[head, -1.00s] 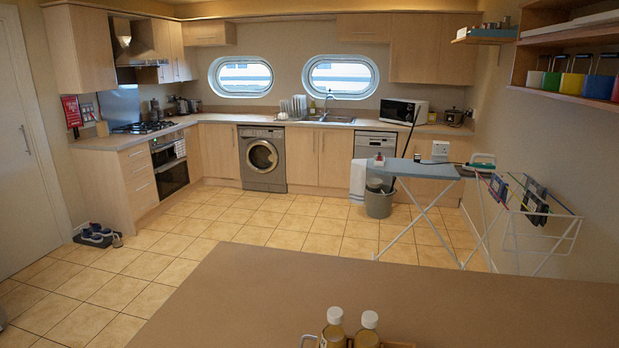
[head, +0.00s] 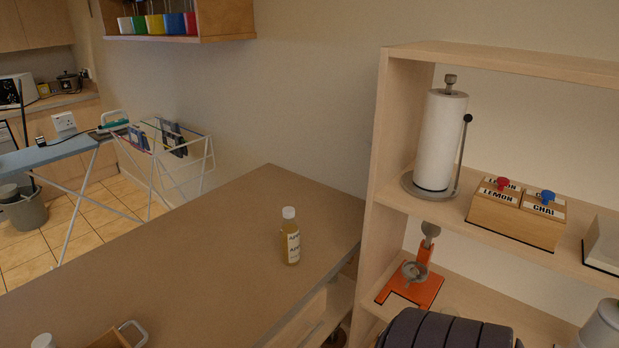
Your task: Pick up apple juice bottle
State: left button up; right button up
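A bottle (head: 291,238) with a white cap and yellowish contents stands upright on the brown tabletop (head: 190,255), near its right edge. Its label seems to begin with "AP", but the rest is too small to read. A second white cap (head: 43,341) shows at the bottom left, cut off by the frame, beside a wooden tray with a metal handle (head: 133,333). Neither of my grippers is in the head view.
A wooden shelf unit (head: 376,180) stands right of the table, holding a paper towel roll (head: 441,140), lemon and chai boxes (head: 516,212) and an orange stand (head: 412,285). A drying rack (head: 180,150) and ironing board (head: 50,153) stand beyond the table. The tabletop around the bottle is clear.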

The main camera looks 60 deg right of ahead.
aim_at(289, 234)
jog(key=z, duration=1.65)
